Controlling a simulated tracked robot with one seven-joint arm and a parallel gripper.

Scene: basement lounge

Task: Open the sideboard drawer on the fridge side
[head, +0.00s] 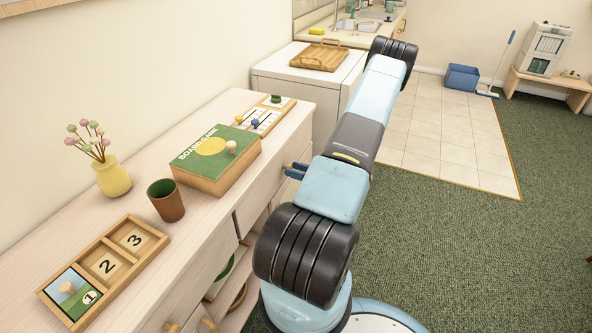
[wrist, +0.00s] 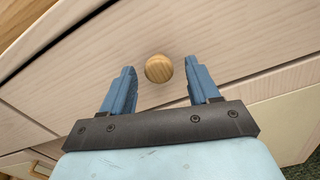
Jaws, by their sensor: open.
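The pale wood sideboard (head: 215,215) runs along the left wall. Its far drawer (head: 268,187) is at the end beside the white fridge (head: 300,68) and looks shut. In the wrist view, the drawer front (wrist: 235,55) carries a round wooden knob (wrist: 158,69). My gripper (head: 293,170) is at this drawer front, its blue fingers pointing at it. In the wrist view, my gripper (wrist: 160,72) is open, with one finger on each side of the knob and a gap to both. My arm hides part of the sideboard front in the head view.
On the sideboard top are a board game box (head: 213,160), a brown cup (head: 166,201), a yellow flower vase (head: 112,178) and a numbered wooden tray (head: 137,218). Bowls sit on open shelving below. Green carpet (head: 440,245) to the right is clear.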

